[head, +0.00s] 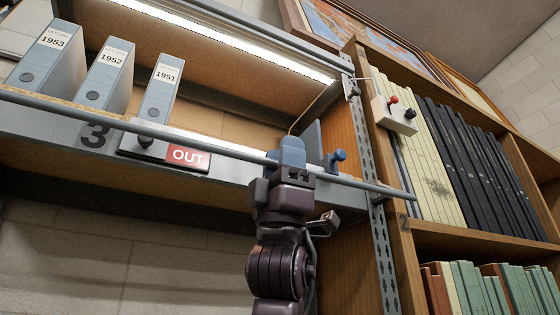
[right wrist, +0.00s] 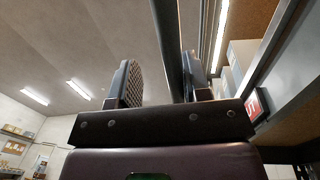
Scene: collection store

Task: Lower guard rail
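The guard rail (head: 215,147) is a grey bar running along the front of the shelf, sloping down to the right in the head view and ending past the shelf's upright. My right gripper (head: 291,150) is at the rail, right of the middle of the shelf front. In the right wrist view the rail (right wrist: 168,45) passes between the two fingers of the right gripper (right wrist: 163,82). It lies close to the right finger, with a clear gap to the left finger. The right gripper is open around it. My left gripper does not show.
Box files marked 1953, 1952 and 1951 (head: 161,92) stand on the shelf behind the rail. A red OUT sign (head: 188,156) is on the shelf edge. A switch box (head: 394,115) is on the bookcase (head: 401,214).

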